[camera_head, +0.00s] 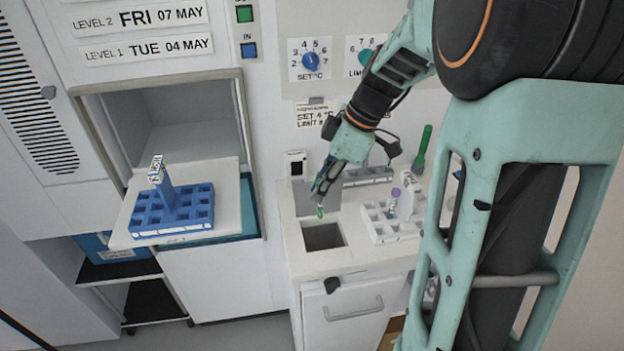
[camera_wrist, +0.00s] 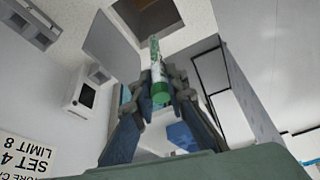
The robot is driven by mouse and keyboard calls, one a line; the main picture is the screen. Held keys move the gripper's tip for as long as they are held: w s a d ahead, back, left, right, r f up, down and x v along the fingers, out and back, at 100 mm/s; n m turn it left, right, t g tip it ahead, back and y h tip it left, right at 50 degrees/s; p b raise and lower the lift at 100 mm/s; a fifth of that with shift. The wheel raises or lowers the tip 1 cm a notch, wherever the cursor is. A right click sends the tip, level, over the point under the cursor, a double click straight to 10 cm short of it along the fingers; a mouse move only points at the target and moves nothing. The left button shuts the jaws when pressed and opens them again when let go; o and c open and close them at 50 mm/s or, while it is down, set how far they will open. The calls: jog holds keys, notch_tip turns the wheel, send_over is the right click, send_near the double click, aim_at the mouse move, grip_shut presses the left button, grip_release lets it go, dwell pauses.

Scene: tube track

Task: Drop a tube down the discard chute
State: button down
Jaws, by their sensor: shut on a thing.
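My gripper (camera_head: 325,188) is shut on a tube with a green cap (camera_head: 320,211). In the wrist view the tube (camera_wrist: 155,52) lies between the fingers of my gripper (camera_wrist: 158,82); its pale body with a label points away from the camera and its green cap is nearest. The discard chute appears to be the dark square opening (camera_head: 322,236) in the counter, also at the top of the wrist view (camera_wrist: 148,12). In the head view my gripper is above the chute's back edge. The exact height of the tube over it is hard to tell.
A grey plate (camera_head: 303,198) rises behind the opening. A blue rack (camera_head: 148,214) sits on a pulled-out shelf at left. A green upright object (camera_head: 424,141) stands behind the white rack.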

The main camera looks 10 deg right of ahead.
notch_tip(320, 180, down, 9)
jog(key=b, duration=0.4)
jog(key=shift+d+r, duration=0.2)
jog(key=shift+d, duration=0.25)
jog(key=c, duration=1.8)
grip_release()
jog(key=shift+c, duration=0.2)
jog(key=shift+r, duration=0.15)
jog(key=v, duration=1.1)
jog(key=shift+d+r, duration=0.25)
jog(key=shift+r, duration=0.1)
